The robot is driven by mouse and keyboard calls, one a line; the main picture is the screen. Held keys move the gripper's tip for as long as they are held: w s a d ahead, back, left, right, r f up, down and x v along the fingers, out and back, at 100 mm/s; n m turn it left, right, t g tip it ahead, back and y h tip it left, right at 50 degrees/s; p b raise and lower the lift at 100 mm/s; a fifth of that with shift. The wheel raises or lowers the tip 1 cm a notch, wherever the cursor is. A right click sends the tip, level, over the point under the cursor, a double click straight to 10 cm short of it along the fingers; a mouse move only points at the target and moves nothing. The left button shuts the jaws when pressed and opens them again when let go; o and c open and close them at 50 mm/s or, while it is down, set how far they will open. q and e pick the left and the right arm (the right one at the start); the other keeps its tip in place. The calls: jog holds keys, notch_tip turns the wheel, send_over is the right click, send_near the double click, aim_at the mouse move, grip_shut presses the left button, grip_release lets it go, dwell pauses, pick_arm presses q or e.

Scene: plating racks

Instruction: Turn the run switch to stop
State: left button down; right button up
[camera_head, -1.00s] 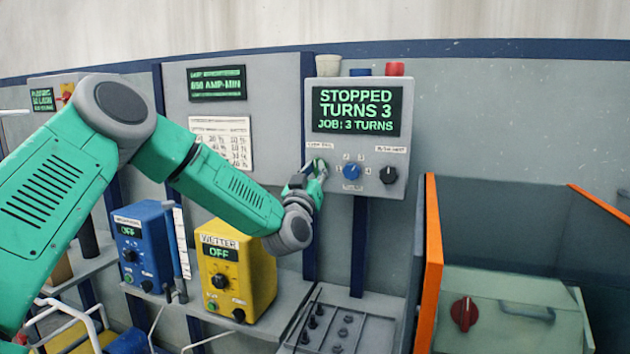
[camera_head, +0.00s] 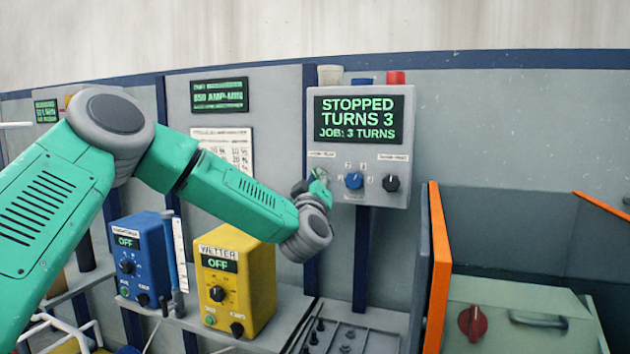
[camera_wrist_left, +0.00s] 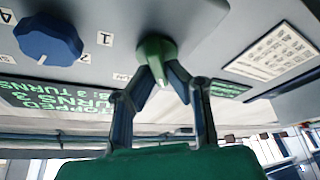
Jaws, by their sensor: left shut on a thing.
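The grey control box (camera_head: 402,155) on the back wall has a screen (camera_head: 358,118) reading "STOPPED TURNS 3, JOB: 3 TURNS". Below the screen are a green knob at the left, a blue numbered dial (camera_head: 354,180) in the middle and a black knob (camera_head: 391,183) at the right. My left gripper (camera_head: 318,180) is at the green knob, which it largely hides in the head view. In the left wrist view the fingers (camera_wrist_left: 163,82) are shut on the green knob (camera_wrist_left: 155,52). The blue dial (camera_wrist_left: 48,40) shows beside it. My right gripper is not in view.
A blue unit (camera_head: 140,262) and a yellow wetter unit (camera_head: 248,280), both reading OFF, stand on the shelf below my left arm. An orange-edged panel (camera_head: 438,260) rises right of the box, beside a pale green lid (camera_head: 530,305) with a red knob (camera_head: 472,322).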

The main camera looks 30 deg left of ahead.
pick_arm(q)
jog(key=shift+d+f, duration=0.1)
jog(key=shift+f, duration=0.45)
jog(key=c, duration=1.6)
grip_release()
jog(key=shift+w, duration=0.1)
jog(key=shift+w+f, duration=0.1)
jog(key=shift+w, duration=0.3)
jog(key=v, duration=1.2)
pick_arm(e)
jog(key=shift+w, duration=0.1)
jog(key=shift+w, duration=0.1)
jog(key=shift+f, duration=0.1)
